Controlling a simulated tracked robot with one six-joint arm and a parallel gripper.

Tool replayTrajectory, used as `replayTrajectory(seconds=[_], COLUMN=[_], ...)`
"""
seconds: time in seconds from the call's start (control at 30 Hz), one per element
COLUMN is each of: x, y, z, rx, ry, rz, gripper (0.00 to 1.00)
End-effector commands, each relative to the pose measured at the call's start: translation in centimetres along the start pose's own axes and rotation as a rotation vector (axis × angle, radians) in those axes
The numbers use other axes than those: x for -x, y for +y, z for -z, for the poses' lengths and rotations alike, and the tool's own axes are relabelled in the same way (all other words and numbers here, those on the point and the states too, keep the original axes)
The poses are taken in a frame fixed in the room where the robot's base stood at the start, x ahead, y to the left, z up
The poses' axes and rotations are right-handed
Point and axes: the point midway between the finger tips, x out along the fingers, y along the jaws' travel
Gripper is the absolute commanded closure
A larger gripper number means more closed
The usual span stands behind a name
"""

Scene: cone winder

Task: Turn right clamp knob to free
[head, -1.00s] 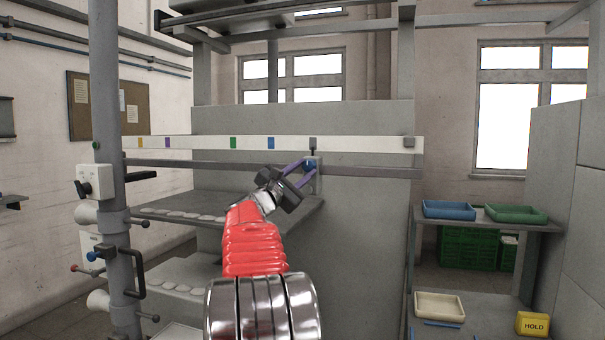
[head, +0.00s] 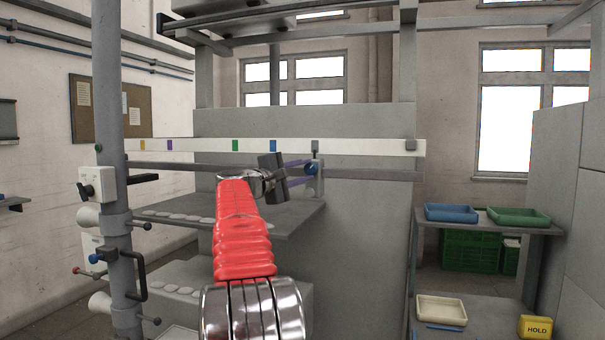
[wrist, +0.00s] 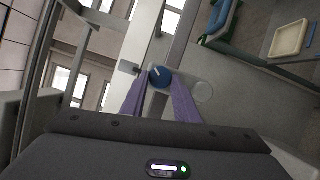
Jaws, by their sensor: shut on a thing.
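The right clamp knob is a small round blue knob (head: 311,168) on a grey clamp body (head: 318,187) at the right part of the rail. It also shows in the wrist view (wrist: 160,75), with a pale line on its face. My gripper (head: 304,172) reaches it from the left, its two purple fingers one above the other in the head view. In the wrist view my gripper (wrist: 158,84) has a finger on each side of the knob and is shut on it. The fingers partly hide the knob's sides.
A white strip (head: 200,145) with coloured marks runs above the grey rail (head: 375,174). A grey shelf (head: 290,215) lies below my gripper. A grey post (head: 107,60) with a switch box (head: 97,184) stands at left. Blue (head: 452,213) and green (head: 518,218) trays sit at right.

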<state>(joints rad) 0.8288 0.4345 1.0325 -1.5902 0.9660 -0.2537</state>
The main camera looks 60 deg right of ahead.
Motion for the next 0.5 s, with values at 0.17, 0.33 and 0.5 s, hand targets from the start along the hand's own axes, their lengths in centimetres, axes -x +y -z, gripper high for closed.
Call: replayTrajectory(seconds=[0.17,0.33,0.5], x=[-0.20,-0.20,-0.17], y=[-0.37,-0.40,-0.37], z=[-0.10,-0.09,-0.06], rx=[-0.006,-0.005,-0.004], ry=[-0.005,-0.005,-0.004], rz=[0.009,0.009,0.008], gripper=[0.94,0.94,0.64])
